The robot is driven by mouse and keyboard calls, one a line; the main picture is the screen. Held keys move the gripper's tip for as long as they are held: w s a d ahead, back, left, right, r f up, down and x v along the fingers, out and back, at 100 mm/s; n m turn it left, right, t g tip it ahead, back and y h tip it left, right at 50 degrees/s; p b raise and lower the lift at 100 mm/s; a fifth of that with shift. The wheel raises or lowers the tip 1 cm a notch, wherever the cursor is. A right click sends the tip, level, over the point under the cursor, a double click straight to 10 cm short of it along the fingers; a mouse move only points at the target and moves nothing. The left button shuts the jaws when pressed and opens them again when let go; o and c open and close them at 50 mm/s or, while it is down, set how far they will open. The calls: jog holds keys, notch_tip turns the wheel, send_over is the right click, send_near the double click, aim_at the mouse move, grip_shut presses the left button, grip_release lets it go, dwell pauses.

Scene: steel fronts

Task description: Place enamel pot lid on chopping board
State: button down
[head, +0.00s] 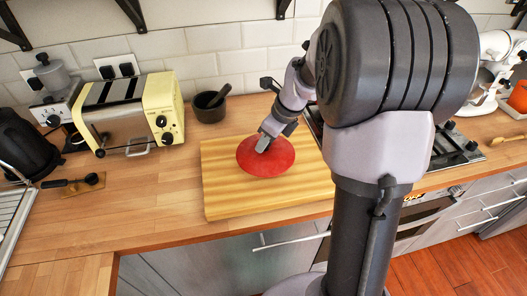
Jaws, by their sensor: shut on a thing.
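The enamel pot lid (272,162) is a round red disc, seen over the middle of the chopping board. My gripper (263,147) is shut on the lid near its centre, and it hides the lid's handle. The chopping board (228,196) is pale striped wood and lies flat on the worktop. I cannot tell whether the lid touches the board or is held just above it.
A yellow toaster (130,112) and a dark mortar with pestle (209,106) stand behind and left of the board. A gas hob (455,148) lies to the right, behind my arm.

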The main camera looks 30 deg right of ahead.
jog(key=f, duration=0.1)
jog(key=f+b, duration=0.2)
jog(key=f, duration=0.1)
jog(key=shift+w+a, duration=0.15)
jog(key=shift+w, duration=0.1)
jog(key=shift+r, duration=0.2)
jog(key=shift+f, duration=0.15)
jog(key=c, duration=1.1)
grip_release()
jog(key=shift+s, duration=0.1)
